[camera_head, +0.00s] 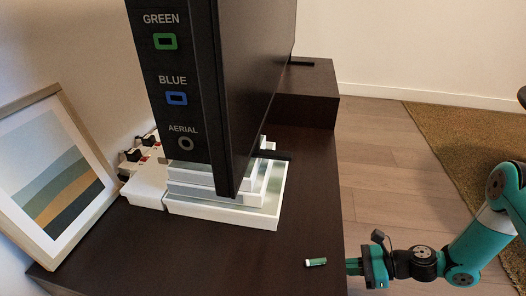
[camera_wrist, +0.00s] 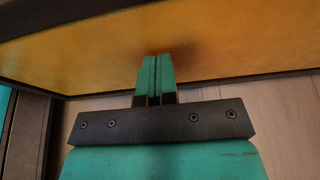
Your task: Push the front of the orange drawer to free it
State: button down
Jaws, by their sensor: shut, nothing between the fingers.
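The orange drawer front (camera_wrist: 210,45) fills the upper part of the wrist view, framed by dark edges. My gripper (camera_wrist: 155,60) is shut and empty, with its two green fingertips over the lower part of the orange panel. A shadow lies on the panel around the fingertips. I cannot tell whether they touch it. In the head view my gripper (camera_head: 356,266) is at the right edge of the dark cabinet top (camera_head: 318,200), low in the picture. The drawer front is hidden in the head view.
A small green and white stick (camera_head: 316,262) lies on the cabinet top near its right edge. A TV (camera_head: 235,80) stands on stacked white boxes (camera_head: 225,212). A framed picture (camera_head: 57,180) and a power strip (camera_head: 150,165) are at left. Wood floor and a rug (camera_head: 480,150) lie right.

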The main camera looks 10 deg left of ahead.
jog(key=d+f+v, duration=0.1)
jog(key=f+v, duration=0.1)
jog(key=v, duration=1.1)
jog(key=shift+f+p, duration=0.2)
jog(key=shift+p, duration=0.15)
jog(key=shift+a, duration=0.1)
dwell(0.6)
